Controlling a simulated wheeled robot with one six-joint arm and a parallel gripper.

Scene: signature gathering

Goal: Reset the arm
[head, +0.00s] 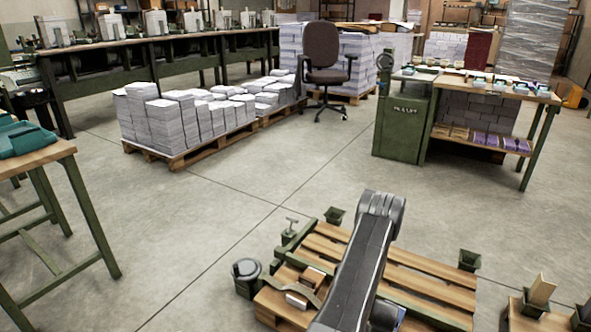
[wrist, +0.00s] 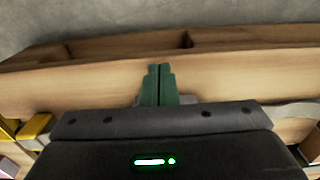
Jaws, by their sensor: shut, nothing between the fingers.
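In the wrist view my gripper (wrist: 158,82) is seen from behind, with its two green fingers together and nothing between them. Its fingertips lie in front of a pale wooden board (wrist: 225,82); I cannot tell whether they touch it. In the head view my arm (head: 365,250) reaches forward over a wooden pallet deck (head: 425,282) at the bottom. The gripper itself does not show clearly there.
Small green corner cups (head: 469,260) and a dark round post (head: 246,270) stand around the deck. Behind it the grey floor is clear. A pallet of paper stacks (head: 180,125), an office chair (head: 322,55) and a green-legged workbench (head: 480,85) stand farther back. A table (head: 45,155) is at left.

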